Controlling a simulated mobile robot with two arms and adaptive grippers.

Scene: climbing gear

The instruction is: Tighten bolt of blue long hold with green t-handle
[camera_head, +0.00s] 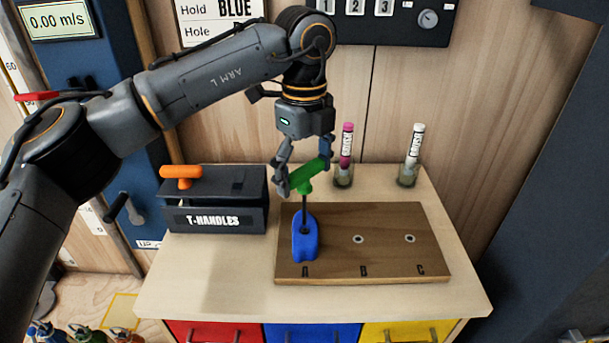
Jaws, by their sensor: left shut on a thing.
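The blue long hold (304,248) lies on the wooden board (390,262) over the spot marked A. The green t-handle (308,178) stands upright above it, its dark shaft reaching down to the hold's bolt hole. The bolt is hidden by the shaft and hold. My left gripper (304,178) is shut on the green handle's crossbar. It points down from above. My right gripper is not in view.
A black T-HANDLES box (225,208) with an orange t-handle (181,172) stands left of the board. Two brushes, one pink (346,150) and one white (414,150), stand in holders behind it. Board holes B (358,239) and C (410,239) are empty.

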